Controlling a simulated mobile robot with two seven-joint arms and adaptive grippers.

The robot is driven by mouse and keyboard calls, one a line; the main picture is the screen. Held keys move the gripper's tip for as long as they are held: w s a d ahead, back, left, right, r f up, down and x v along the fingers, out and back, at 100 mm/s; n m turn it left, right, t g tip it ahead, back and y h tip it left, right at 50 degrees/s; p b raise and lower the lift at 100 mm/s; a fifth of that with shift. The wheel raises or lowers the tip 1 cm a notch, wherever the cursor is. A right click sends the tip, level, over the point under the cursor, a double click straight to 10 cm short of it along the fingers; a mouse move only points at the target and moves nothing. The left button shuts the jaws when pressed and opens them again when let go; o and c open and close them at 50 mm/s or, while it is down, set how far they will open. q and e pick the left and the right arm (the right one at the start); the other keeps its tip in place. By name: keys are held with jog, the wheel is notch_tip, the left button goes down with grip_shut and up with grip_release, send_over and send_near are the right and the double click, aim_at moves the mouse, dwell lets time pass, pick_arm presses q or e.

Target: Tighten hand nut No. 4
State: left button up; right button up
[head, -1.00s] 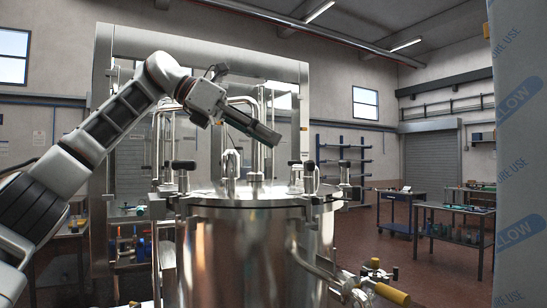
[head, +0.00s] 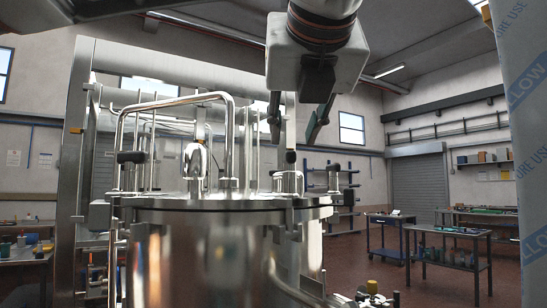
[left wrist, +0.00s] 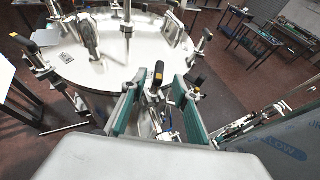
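A steel vessel with a round lid (head: 220,203) stands in front of me. Hand nuts with dark knobs stand around its rim; no numbers are readable, so I cannot tell which is No. 4. My left gripper (head: 296,122) comes down from above the rim, open and empty, its fingers pointing down. One hand nut with a black knob (head: 291,158) is below the fingers in the head view. In the left wrist view a black-topped hand nut (left wrist: 158,72) lies between the two green finger pads (left wrist: 155,88), with visible space on both sides. My right gripper is not in view.
A bent steel pipe (head: 180,101) and a sight fitting (head: 195,160) rise from the lid. Another black-knobbed hand nut (left wrist: 37,41) sits on the far rim side. A film-wrapped panel (head: 520,130) stands at the right. Work tables (head: 447,232) stand farther back.

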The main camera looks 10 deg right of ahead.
aim_at(289, 152)
pick_arm(q)
jog(key=shift+p+x, duration=0.35)
jog(key=shift+x, duration=3.2)
grip_shut()
